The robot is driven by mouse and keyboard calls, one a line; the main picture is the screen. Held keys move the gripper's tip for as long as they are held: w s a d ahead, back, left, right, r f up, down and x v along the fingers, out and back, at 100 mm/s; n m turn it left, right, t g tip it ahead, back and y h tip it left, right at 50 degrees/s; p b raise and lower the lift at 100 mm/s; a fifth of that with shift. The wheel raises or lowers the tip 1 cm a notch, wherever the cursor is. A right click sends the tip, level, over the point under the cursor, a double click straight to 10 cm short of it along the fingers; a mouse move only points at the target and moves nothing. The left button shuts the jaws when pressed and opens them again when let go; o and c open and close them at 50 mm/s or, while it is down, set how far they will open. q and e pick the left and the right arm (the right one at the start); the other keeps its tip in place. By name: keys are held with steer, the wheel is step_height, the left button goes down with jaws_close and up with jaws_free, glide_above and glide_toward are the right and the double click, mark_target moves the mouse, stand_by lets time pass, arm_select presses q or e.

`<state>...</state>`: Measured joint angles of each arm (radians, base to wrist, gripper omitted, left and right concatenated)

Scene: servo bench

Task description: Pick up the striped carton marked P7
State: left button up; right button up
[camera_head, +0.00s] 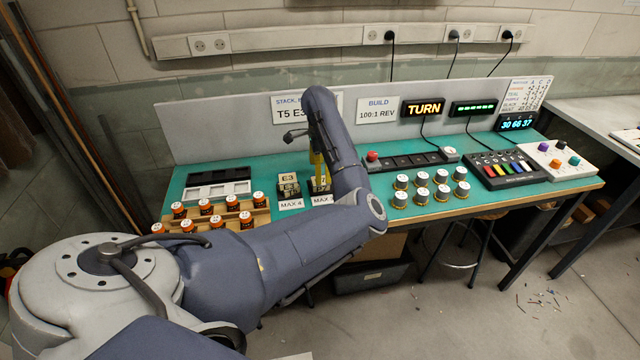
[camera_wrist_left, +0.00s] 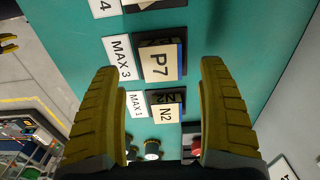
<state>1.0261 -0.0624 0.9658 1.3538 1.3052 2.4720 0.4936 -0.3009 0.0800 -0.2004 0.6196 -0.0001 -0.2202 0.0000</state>
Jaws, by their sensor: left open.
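In the head view, the left gripper (camera_head: 318,172) points down over the MAX 3 spot and partly hides the cartons there. My right gripper does not show.
An N2 carton (camera_wrist_left: 166,113) stands close to P7, by the MAX 1 label (camera_wrist_left: 137,104). Another carton stack (camera_head: 289,186) stands left of my gripper. An orange-capped jar rack (camera_head: 260,217) is at left, and several white-topped jars (camera_head: 421,195) are at right.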

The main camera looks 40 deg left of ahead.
arm_select(q)
steer(key=shift+a+f, duration=0.15)
steer(key=shift+f, duration=2.5)
steer(key=c, duration=1.3)
